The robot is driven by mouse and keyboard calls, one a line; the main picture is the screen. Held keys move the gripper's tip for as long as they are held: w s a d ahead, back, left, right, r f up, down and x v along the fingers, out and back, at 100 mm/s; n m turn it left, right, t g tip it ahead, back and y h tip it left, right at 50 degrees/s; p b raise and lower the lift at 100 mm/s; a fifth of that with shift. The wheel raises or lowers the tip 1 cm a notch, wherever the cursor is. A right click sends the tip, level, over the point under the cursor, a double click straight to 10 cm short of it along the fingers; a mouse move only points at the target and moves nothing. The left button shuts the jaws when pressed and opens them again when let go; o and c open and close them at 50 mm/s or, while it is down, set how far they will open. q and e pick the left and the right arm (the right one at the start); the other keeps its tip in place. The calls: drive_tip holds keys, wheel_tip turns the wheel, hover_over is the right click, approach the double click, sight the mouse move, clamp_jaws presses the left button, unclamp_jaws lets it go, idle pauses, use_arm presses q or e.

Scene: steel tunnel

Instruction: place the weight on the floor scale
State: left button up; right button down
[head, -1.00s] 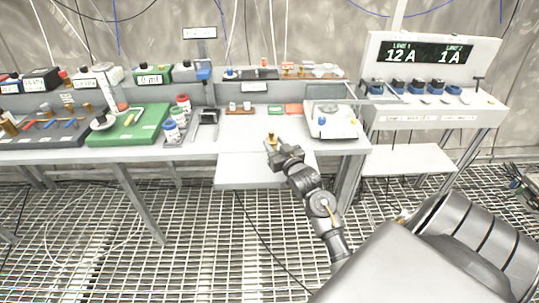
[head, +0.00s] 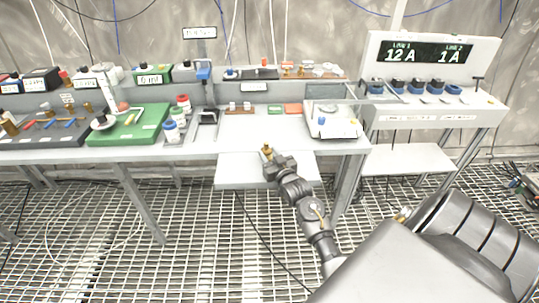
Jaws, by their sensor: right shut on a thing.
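A small brass weight (head: 266,149) is held in my right gripper (head: 270,157), which is shut on it above the front edge of the white bench. The weight's lower part is hidden by the fingers. A white balance with a clear cover (head: 333,122) stands on the bench to the right of the gripper, and I cannot tell if it is the floor scale. No scale shows clearly on the floor grating. My left gripper is not in view.
The bench (head: 245,135) is clear around the gripper. A green board (head: 128,125) and red-capped jars (head: 172,131) stand on the left. A meter panel (head: 428,52) stands at the right. Steel grating (head: 190,215) covers the floor, with loose cables.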

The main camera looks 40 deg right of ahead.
drive_tip(key=c, duration=0.9)
unclamp_jaws()
drive_tip(key=shift+o, duration=0.2)
